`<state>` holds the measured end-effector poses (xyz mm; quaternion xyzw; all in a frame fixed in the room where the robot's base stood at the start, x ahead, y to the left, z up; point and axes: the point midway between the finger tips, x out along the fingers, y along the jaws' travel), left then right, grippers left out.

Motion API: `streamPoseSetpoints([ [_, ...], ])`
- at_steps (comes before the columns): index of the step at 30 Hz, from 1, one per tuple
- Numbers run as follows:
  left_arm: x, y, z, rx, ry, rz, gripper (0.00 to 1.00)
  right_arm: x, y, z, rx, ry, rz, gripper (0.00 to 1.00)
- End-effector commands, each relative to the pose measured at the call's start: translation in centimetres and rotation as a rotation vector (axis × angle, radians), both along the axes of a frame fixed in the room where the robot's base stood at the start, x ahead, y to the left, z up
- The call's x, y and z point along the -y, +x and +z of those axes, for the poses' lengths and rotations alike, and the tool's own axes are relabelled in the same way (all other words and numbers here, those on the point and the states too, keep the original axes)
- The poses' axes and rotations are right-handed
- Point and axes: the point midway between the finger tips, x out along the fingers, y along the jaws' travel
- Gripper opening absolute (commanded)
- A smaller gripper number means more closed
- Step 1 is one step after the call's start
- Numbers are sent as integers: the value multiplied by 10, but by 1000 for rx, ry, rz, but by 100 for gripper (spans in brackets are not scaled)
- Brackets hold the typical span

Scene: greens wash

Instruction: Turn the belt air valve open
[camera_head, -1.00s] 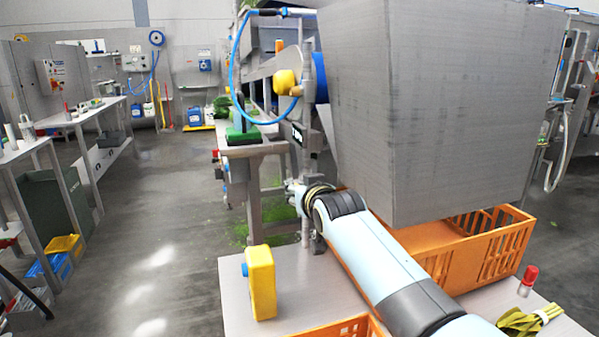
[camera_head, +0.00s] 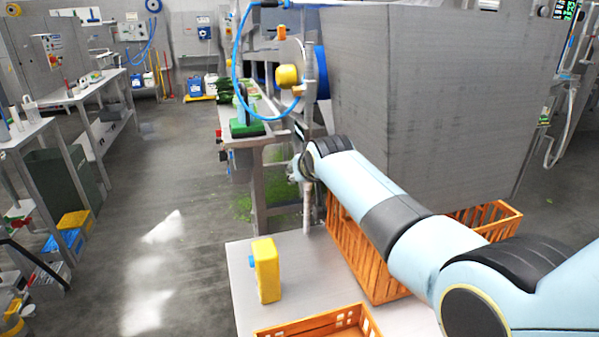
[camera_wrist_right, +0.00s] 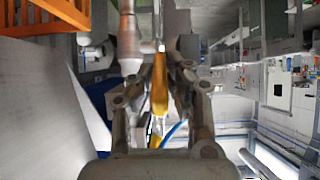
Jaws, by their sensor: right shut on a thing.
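A yellow lever (camera_wrist_right: 160,92), which looks like the belt air valve's handle, stands between the fingers of my right gripper (camera_wrist_right: 160,85) in the right wrist view. The gripper is shut on it. A grey pipe (camera_wrist_right: 129,40) runs just beside the fingers. In the head view my right arm reaches forward to the grey upright pipe (camera_head: 309,205) at the end of the belt machine; the fingers and lever are hidden there behind my wrist. A blue hose (camera_head: 234,75) loops above, near a round yellow part (camera_head: 287,77). My left gripper is not in view.
A large grey metal hopper (camera_head: 430,100) stands right of my wrist. An orange crate (camera_head: 350,245) is under my arm, and another crate (camera_head: 320,325) is in front. A yellow box (camera_head: 267,270) with a blue knob stands on the pale table (camera_head: 240,290).

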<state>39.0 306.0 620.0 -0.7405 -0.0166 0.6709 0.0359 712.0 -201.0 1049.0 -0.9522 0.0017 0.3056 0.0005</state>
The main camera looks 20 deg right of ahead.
Motion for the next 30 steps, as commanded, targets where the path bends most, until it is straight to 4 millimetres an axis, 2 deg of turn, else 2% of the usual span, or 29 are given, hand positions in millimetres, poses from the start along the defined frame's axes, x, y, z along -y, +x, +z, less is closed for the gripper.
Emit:
streamPoseSetpoints([
  [5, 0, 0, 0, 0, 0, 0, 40, 0, 0, 0, 0, 0, 0, 0],
  [6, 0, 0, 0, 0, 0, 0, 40, 0, 0, 0, 0, 0, 0, 19],
  [10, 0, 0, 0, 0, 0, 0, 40, 0, 0, 0, 0, 0, 0, 36],
  [22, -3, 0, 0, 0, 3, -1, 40, 0, -5, 3, 2, 0, 0, 37],
  [26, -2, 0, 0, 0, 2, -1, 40, 0, -18, 12, 3, 0, 0, 37],
  [30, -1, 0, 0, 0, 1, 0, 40, 0, -40, 28, 3, 2, -1, 37],
])
